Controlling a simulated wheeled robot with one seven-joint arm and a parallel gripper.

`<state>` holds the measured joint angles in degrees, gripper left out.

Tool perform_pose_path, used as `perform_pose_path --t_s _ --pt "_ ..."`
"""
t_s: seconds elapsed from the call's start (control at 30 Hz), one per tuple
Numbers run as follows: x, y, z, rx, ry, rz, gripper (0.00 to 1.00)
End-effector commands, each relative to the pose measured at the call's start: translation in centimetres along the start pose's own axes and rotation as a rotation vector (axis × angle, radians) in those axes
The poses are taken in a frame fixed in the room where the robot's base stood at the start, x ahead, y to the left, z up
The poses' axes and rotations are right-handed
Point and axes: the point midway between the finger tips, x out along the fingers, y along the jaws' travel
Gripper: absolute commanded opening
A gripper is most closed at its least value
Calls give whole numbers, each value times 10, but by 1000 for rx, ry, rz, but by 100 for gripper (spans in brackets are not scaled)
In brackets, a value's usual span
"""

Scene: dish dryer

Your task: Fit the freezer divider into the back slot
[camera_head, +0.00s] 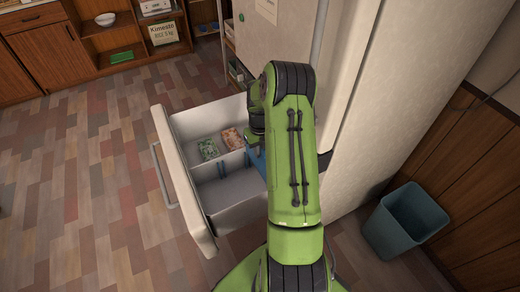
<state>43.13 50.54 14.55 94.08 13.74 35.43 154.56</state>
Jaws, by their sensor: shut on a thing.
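The freezer drawer (178,181) is pulled open at the lower front of the fridge. A pale wall (218,158) runs across its inside, with small blue slot guides (222,170) on it. A blue panel, which looks like the freezer divider (258,162), shows at the right of the drawer beside my arm, mostly hidden. My gripper (256,141) is over the right part of the drawer, largely covered by my green arm. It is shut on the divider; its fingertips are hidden. The back slot cannot be made out behind my arm.
Two food packets, one green (208,148) and one orange-red (232,138), lie in the drawer's far compartment. The near compartment looks empty. The fridge body (350,90) stands close on the right. A grey-blue bin (405,222) stands at lower right. The tiled floor at left is clear.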

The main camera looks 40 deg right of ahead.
Motion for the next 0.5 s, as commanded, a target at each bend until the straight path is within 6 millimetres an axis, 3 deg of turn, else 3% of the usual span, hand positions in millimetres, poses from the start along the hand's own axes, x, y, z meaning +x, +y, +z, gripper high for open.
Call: perform_pose_path --t_s 0.5 --pt "14 0 0 0 -1 0 0"
